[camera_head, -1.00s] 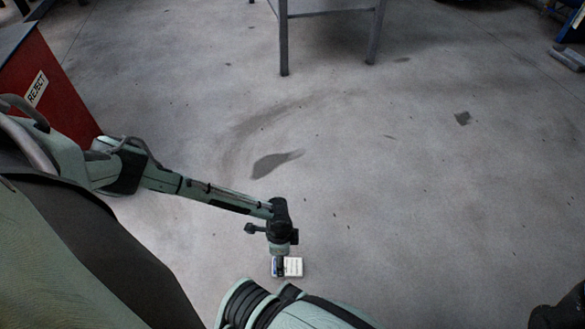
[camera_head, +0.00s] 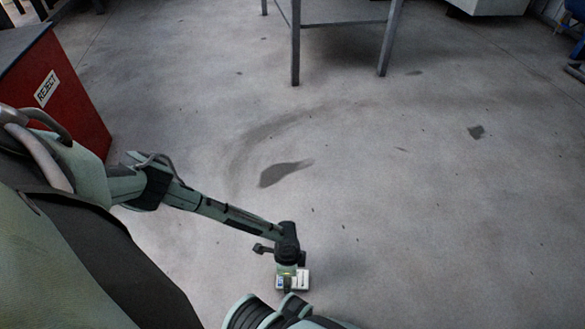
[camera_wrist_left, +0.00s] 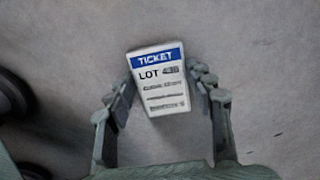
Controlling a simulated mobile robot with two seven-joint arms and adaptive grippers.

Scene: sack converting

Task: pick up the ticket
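The ticket (camera_head: 303,281) is a small white block with a blue band, low in the middle of the head view and at floor level. In the left wrist view the ticket (camera_wrist_left: 161,85) faces me, with "TICKET" and "LOT" printed on it. My left gripper (camera_head: 290,270) points down over it and hides part of it in the head view. In the wrist view the left gripper's fingers (camera_wrist_left: 162,82) stand on either side of the ticket, very close to its edges. I cannot tell whether they press on it. My right gripper is not in view.
A red bin (camera_head: 62,95) marked "REJECT" stands at the left. A grey metal table (camera_head: 296,50) stands at the back, its legs on the floor. The concrete floor (camera_head: 410,210) around the ticket and to the right is clear, with dark stains.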

